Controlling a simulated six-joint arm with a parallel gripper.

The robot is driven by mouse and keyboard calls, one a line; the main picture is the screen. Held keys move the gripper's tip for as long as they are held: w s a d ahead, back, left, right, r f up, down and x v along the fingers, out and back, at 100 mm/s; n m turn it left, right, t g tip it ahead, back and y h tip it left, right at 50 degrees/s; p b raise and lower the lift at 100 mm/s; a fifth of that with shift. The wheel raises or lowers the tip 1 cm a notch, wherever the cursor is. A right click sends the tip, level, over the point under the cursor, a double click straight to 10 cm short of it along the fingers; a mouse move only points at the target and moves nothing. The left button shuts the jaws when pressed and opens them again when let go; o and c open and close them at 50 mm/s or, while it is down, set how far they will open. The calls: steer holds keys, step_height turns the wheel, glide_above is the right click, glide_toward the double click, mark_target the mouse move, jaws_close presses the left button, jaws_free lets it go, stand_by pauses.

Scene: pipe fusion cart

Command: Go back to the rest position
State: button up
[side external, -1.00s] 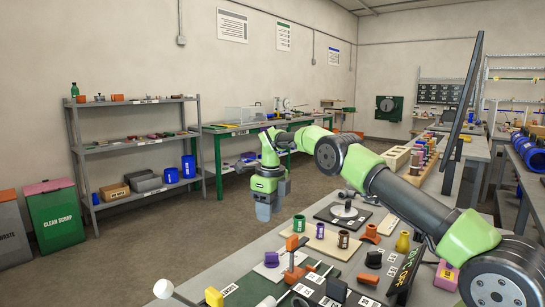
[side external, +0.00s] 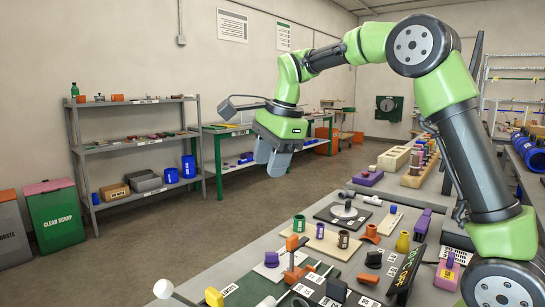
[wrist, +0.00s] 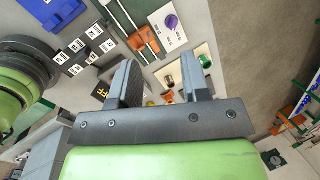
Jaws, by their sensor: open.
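My gripper (side external: 271,158) hangs high in the air in the side view, left of the cart and well above the floor. Its two grey fingers point down and slightly left. In the wrist view my gripper (wrist: 160,76) shows its fingers apart, with nothing held between them. The cart top (side external: 222,289) lies below and to the right in the side view. My arm is raised and bent, with its elbow high at the upper right.
A shelf rack (side external: 140,147) and a green-framed bench (side external: 218,150) stand behind. The air around my gripper is clear.

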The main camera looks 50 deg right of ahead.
steer(key=shift+s+a+r+n, duration=0.3)
steer(key=shift+s+r+n, duration=0.05)
steer(key=shift+s+n, duration=0.15)
steer(key=s+a+n+t, duration=0.2)
steer(key=s+a+n, duration=0.1)
steer(key=s+n, duration=0.5)
steer(key=s+a+n+t+y, duration=0.1)
steer(key=s+a+n, duration=0.3)
steer(key=s+n, duration=0.4)
steer(key=s+t, duration=0.1)
steer(key=s, duration=0.4)
steer(key=shift+f+y, duration=0.3)
